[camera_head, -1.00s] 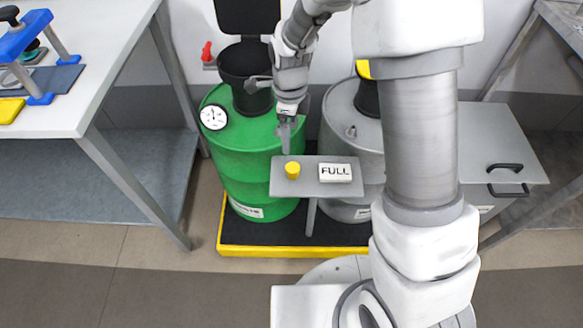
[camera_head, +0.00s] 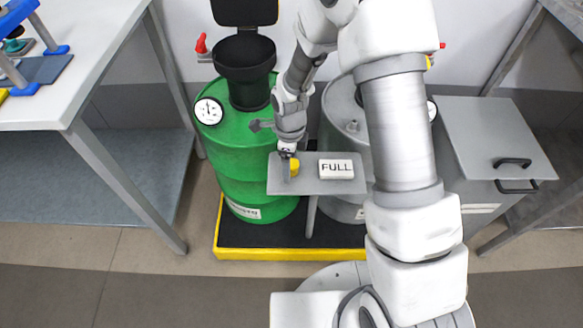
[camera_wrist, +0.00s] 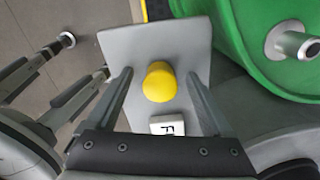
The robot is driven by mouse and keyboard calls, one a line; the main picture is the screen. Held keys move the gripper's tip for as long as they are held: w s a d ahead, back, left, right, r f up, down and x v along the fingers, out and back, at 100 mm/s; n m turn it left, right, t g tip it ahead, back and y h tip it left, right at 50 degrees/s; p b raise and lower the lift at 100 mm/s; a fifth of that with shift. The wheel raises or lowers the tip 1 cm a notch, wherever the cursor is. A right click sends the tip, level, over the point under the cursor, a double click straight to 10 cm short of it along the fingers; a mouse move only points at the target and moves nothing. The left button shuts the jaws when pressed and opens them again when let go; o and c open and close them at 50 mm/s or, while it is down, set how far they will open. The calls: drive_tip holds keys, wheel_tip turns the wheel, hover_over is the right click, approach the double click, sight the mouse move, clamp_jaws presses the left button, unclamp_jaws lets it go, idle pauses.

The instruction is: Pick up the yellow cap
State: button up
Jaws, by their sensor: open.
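The yellow cap (camera_head: 295,167) stands on the left part of a small grey shelf (camera_head: 345,186) in front of the drums. In the wrist view the yellow cap (camera_wrist: 159,82) lies between the two fingers, nearer the left one in depth unclear, with space on both sides. My gripper (camera_head: 290,168) is at the cap, its fingers partly hiding it in the head view. In the wrist view my gripper (camera_wrist: 158,84) is open and empty, with its fingers spread over the shelf. Whether a finger touches the cap I cannot tell.
A white block marked FULL (camera_head: 336,169) sits on the shelf right of the cap. A green drum (camera_head: 240,150) with a black funnel (camera_head: 245,70) stands behind. A grey drum (camera_head: 345,130) stands beside it. A white table (camera_head: 85,75) is at the left.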

drive_tip(key=shift+f, duration=0.15)
drive_tip(key=shift+c, duration=0.3)
clamp_jaws()
wheel_tip(320, 180, up, 4)
drive_tip(key=shift+r+p, duration=0.25)
drive_tip(key=shift+p, duration=0.75)
drive_tip(key=s+d+r+p, duration=0.2)
drive_tip(key=d+r, duration=0.4)
drive_tip(key=d, duration=0.5)
drive_tip(key=shift+s+r+p, duration=0.25)
drive_tip(key=shift+s+p, duration=0.15)
drive_tip(key=shift+s, duration=0.3)
drive_tip(key=shift+d, duration=0.1)
